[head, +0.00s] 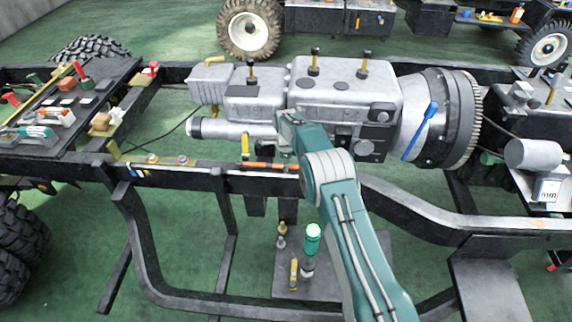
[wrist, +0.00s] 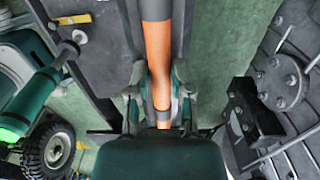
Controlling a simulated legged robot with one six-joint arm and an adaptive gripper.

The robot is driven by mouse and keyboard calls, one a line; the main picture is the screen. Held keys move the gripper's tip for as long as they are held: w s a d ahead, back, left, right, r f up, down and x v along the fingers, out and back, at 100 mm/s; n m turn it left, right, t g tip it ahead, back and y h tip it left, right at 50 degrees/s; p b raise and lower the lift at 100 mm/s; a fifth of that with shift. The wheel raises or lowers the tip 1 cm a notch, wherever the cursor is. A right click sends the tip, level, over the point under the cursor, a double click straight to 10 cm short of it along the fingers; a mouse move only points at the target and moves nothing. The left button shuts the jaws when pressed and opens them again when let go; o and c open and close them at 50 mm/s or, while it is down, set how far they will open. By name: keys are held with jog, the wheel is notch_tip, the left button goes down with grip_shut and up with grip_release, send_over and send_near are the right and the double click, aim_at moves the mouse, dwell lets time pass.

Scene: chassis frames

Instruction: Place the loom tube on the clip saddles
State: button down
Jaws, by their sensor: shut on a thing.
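The loom tube (wrist: 157,58) is orange with grey bands and runs lengthwise through the wrist view. My gripper (wrist: 160,92) is shut on it, one finger on each side. In the head view the orange of the tube (head: 262,165) shows along the near chassis rail, left of and below my gripper (head: 284,150). I cannot tell whether the tube touches the rail. Small metal fittings (head: 183,160) stand on the rail to the left; I cannot tell surely whether they are the clip saddles.
A grey gearbox (head: 345,95) lies just behind the rail. A tray of small parts (head: 70,105) is at the left. A green-topped cylinder (head: 312,240) stands on a plate below. Green floor (head: 180,250) shows between the frame members.

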jog(key=c, duration=0.5)
grip_release()
jog(key=shift+c, duration=0.2)
notch_tip(320, 180, up, 12)
